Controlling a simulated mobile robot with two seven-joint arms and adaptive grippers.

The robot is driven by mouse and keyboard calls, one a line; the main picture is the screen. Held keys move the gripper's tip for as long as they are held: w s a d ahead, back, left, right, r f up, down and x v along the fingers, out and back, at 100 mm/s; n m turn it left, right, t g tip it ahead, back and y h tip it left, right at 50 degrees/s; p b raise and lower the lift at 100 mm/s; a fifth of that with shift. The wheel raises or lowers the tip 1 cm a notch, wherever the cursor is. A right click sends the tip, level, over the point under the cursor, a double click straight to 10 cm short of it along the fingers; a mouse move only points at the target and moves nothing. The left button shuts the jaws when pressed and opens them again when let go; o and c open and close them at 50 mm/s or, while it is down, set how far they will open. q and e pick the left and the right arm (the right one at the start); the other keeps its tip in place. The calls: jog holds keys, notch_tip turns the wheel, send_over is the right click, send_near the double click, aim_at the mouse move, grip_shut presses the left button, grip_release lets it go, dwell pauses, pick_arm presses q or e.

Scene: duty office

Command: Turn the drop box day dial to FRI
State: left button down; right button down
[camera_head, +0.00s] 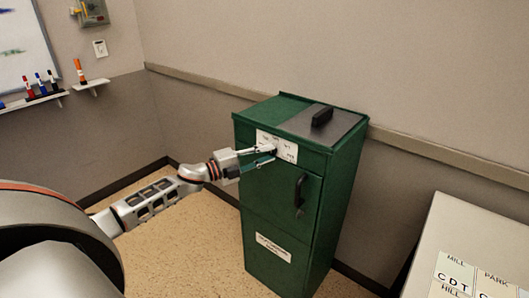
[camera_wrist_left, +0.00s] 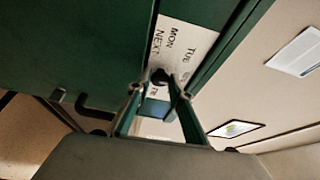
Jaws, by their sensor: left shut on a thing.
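The green drop box (camera_head: 275,213) stands upright on the floor against the wall. A white day plate (camera_head: 288,151) is fixed near the top of its front. In the left wrist view the plate (camera_wrist_left: 181,42) reads MON, NEXT and TUE, with other words partly covered. The dark dial knob (camera_wrist_left: 160,76) sits on the plate between my fingertips. My left gripper (camera_head: 270,154) reaches in from the left and is shut on the knob; its two fingers also show in the wrist view (camera_wrist_left: 157,90). The fingers hide much of the dial, so I cannot tell where it points. My right gripper is out of view.
The box has a black lid handle (camera_head: 322,116) and a front door handle (camera_head: 299,190). A pale table (camera_head: 450,225) with lettered cards stands at the lower right. A whiteboard (camera_head: 25,55) and marker ledge (camera_head: 35,101) are at the left. Floor left of the box is clear.

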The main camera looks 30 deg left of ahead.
pick_arm(q)
jog(key=shift+s+d+r+m+g+y+p, duration=0.15)
jog(key=shift+m+g+y+p, duration=0.3)
jog(key=shift+m+y+p, duration=1.35)
jog(key=shift+w+d+r+m+g+y+p, duration=0.1)
jog(key=shift+d+r+m+g+y+p, duration=0.6)
jog(key=shift+m, duration=2.1)
jog(key=shift+s+a+f+m+g+y+p, duration=0.25)
jog(key=shift+m+y+p, duration=0.75)
jog(key=shift+m+p, duration=1)
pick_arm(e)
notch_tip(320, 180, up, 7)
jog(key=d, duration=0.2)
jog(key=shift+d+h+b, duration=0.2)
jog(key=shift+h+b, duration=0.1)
pick_arm(q)
jog(key=shift+w+a+m, duration=0.1)
jog(key=shift+w+m, duration=0.1)
jog(key=shift+m, duration=0.2)
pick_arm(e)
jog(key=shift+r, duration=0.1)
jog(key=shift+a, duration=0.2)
